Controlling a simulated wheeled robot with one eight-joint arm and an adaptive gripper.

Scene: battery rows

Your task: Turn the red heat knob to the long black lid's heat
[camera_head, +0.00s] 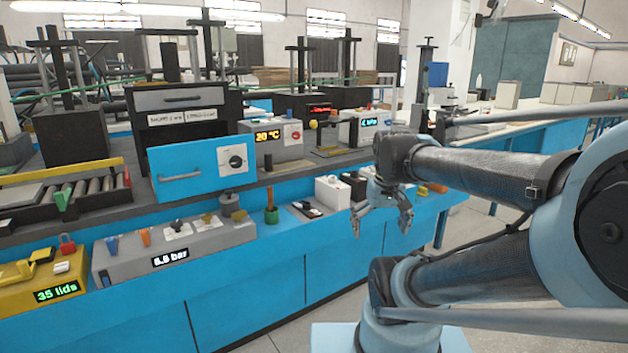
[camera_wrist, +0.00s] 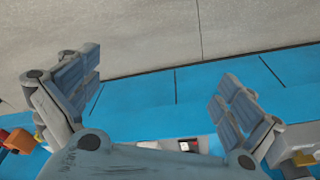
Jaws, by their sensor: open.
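The red heat knob (camera_head: 296,135) is on the right of the front of a grey unit (camera_head: 262,152) whose display (camera_head: 267,136) reads 20 °C. This unit stands on the bench in the middle of the head view. A white label (camera_head: 182,116) on the black cabinet to its left carries printing too small to read surely. I cannot pick out a long black lid for certain. My gripper (camera_head: 381,218) is open and empty, fingers pointing down, to the right of and nearer than the knob, apart from it. The spread fingers also show in the wrist view (camera_wrist: 160,95).
A blue panel with a dial (camera_head: 203,168) juts out left of the grey unit. A lower ledge holds a 5.5 bar unit (camera_head: 175,255), a yellow 35 lids unit (camera_head: 45,282), a green pot (camera_head: 271,213), and white (camera_head: 332,193) and black blocks. The floor before the bench is clear.

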